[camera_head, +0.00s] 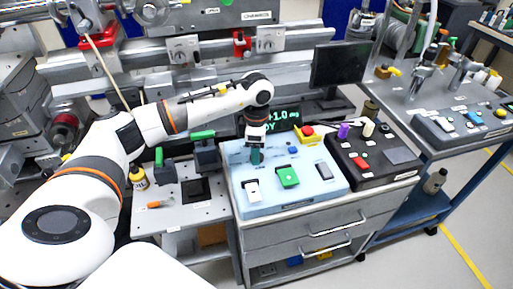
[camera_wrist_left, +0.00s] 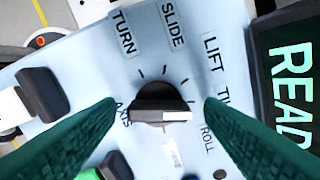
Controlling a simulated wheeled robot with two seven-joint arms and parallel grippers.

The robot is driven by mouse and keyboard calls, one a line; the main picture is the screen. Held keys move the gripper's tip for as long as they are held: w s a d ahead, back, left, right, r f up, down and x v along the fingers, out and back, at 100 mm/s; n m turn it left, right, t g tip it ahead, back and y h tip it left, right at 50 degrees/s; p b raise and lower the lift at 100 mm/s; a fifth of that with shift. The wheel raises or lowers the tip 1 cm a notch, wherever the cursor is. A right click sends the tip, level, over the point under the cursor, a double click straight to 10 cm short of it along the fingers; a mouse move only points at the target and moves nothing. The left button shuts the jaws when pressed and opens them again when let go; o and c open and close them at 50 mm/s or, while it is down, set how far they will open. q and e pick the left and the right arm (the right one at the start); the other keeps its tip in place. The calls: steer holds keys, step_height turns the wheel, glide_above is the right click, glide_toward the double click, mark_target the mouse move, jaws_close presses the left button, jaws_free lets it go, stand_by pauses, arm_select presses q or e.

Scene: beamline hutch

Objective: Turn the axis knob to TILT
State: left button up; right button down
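The axis knob (camera_wrist_left: 160,105) is a dark round knob with a raised bar, in the middle of the left wrist view. The white mark on its bar points right, towards the TILT and ROLL labels; I cannot tell which it meets. Labels TURN, SLIDE, LIFT, partly hidden TILT (camera_wrist_left: 224,98) and ROLL surround it. My left gripper (camera_wrist_left: 160,112) is open, its green fingers on either side of the knob with visible gaps. In the head view my left gripper (camera_head: 255,156) points down at the back left of the light blue panel (camera_head: 318,187), hiding the knob. My right gripper is not in view.
The panel also bears a white switch (camera_head: 253,191), a green switch (camera_head: 288,177) and a red button on yellow (camera_head: 306,131). A display with green text (camera_head: 283,120) stands close behind my gripper. A black control box (camera_head: 395,155) is to the right.

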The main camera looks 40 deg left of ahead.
arm_select(q)
step_height(320, 180, up, 12)
steer(key=b, duration=0.1)
stand_by(0.6)
steer(key=shift+s+f, duration=0.1)
steer(key=shift+f, duration=0.05)
stand_by(0.4)
